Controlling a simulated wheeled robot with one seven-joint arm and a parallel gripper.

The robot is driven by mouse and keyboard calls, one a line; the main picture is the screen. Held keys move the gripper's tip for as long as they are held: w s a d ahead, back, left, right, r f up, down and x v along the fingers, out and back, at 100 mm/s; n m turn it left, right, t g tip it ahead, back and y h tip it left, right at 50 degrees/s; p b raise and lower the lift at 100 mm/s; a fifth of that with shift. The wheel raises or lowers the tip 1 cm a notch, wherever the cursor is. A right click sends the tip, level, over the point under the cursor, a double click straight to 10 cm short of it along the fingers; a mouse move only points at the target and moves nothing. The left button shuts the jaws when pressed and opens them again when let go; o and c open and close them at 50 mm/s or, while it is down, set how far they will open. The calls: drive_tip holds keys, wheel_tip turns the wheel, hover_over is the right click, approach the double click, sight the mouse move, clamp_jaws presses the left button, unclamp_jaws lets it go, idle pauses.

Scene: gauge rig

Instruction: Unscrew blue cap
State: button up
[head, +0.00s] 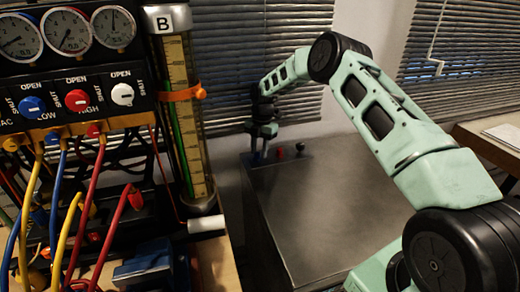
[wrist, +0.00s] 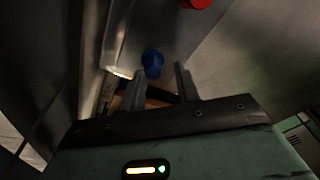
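The blue cap (wrist: 152,63) shows in the wrist view, just beyond and between the two finger tips, closer to the left one. My gripper (wrist: 160,72) is open, with a gap between its fingers; I cannot tell whether either finger touches the cap. In the head view my gripper (head: 262,152) points down at the far left corner of the grey table (head: 335,215). There the gripper hides most of the blue cap's place.
A red cap (head: 280,153) and a black knob (head: 300,148) stand right of my gripper. The red cap also shows in the wrist view (wrist: 195,3). The gauge rig (head: 75,90) with hoses and a glass column (head: 183,120) fills the left. The tabletop's middle is clear.

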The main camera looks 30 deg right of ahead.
drive_tip(key=o, duration=0.4)
drive_tip(key=shift+w+a+r, duration=0.4)
drive_tip(key=shift+a+r, duration=0.05)
drive_tip(key=shift+r, duration=0.25)
drive_tip(key=shift+o, duration=0.2)
